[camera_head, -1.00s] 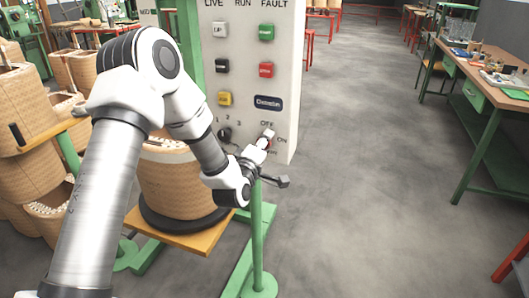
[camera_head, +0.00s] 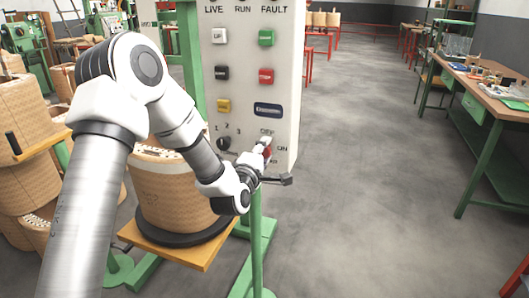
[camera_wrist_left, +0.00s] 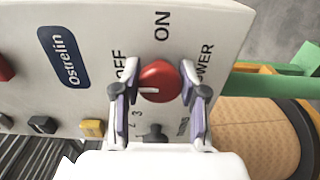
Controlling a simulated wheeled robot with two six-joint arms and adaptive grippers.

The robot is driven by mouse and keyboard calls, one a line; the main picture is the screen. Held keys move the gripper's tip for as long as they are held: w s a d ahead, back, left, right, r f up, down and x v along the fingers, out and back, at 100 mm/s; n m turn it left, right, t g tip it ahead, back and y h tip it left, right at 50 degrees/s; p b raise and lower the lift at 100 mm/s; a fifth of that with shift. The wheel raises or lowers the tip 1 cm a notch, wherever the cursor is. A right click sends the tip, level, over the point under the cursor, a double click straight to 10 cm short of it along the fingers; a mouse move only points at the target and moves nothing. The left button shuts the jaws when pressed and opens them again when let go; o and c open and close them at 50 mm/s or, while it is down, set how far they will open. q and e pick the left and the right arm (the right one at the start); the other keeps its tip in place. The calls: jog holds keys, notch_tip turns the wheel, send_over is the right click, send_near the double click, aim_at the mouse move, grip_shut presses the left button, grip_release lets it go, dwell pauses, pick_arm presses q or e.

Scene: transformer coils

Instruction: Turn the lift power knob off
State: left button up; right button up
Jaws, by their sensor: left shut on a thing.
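The lift power knob (camera_wrist_left: 158,76) is red and round, with a white mark on its face. In the wrist view the mark points left, roughly toward the OFF label; ON is above the knob. My left gripper (camera_wrist_left: 160,95) has one finger on each side of the knob and is shut on it. In the head view the gripper (camera_head: 264,152) is at the lower right of the white control panel (camera_head: 243,60), and only a little red of the knob shows. My right gripper is not in view.
The panel also carries a black selector knob (camera_head: 223,143), several push buttons and a blue label plate (camera_head: 268,110). A wound coil (camera_head: 172,192) stands on a wooden platform (camera_head: 200,255) below my arm. A workbench (camera_head: 490,95) is at the right; the floor between is clear.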

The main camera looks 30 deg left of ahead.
pick_arm(q)
jog(key=o, duration=1.1)
jog(key=shift+o, duration=0.2)
jog(key=v, duration=0.7)
jog(key=shift+s, duration=0.25)
